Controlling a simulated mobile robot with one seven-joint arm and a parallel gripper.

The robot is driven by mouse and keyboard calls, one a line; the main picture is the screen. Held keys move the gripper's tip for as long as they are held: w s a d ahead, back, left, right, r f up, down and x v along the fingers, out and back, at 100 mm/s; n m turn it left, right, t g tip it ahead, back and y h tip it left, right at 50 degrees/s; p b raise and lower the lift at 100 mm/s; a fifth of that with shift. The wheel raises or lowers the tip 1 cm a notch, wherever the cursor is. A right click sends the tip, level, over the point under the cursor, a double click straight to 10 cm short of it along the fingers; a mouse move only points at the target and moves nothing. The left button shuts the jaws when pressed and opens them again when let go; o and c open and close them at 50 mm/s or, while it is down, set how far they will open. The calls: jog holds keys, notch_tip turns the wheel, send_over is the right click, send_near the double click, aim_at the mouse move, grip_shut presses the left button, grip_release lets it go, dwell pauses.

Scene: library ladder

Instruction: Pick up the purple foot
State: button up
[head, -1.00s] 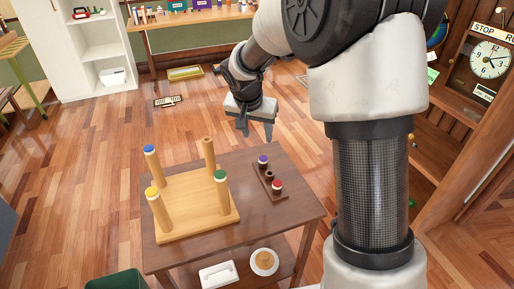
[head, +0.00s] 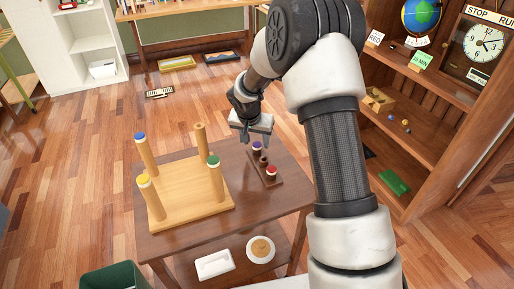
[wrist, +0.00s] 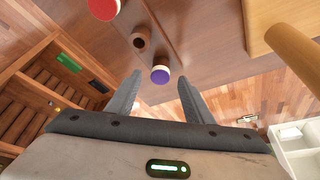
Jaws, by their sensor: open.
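The purple foot (head: 257,147) is a small cylinder with a purple top, standing at the far end of a dark narrow rack (head: 264,171) on the table. In the wrist view the purple foot (wrist: 160,75) shows just beyond and between the fingertips. My gripper (head: 252,138) is open and empty, pointing down above the rack's far end, close to the purple foot. In the wrist view my gripper's fingers (wrist: 160,84) stand apart on either side of it. I cannot tell the exact height gap.
Left of the rack, an upturned wooden stool (head: 190,195) has legs with blue, yellow and green tops and one bare leg (head: 200,140). A shelf cabinet (head: 420,120) stands to the right.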

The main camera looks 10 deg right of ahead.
aim_at(256, 146)
jog(key=shift+x, duration=0.8)
jog(key=c, duration=1.1)
jog(key=shift+r, duration=0.15)
notch_tip(256, 146, up, 10)
jog(key=shift+f+p, duration=0.1)
jog(key=shift+p, duration=0.75)
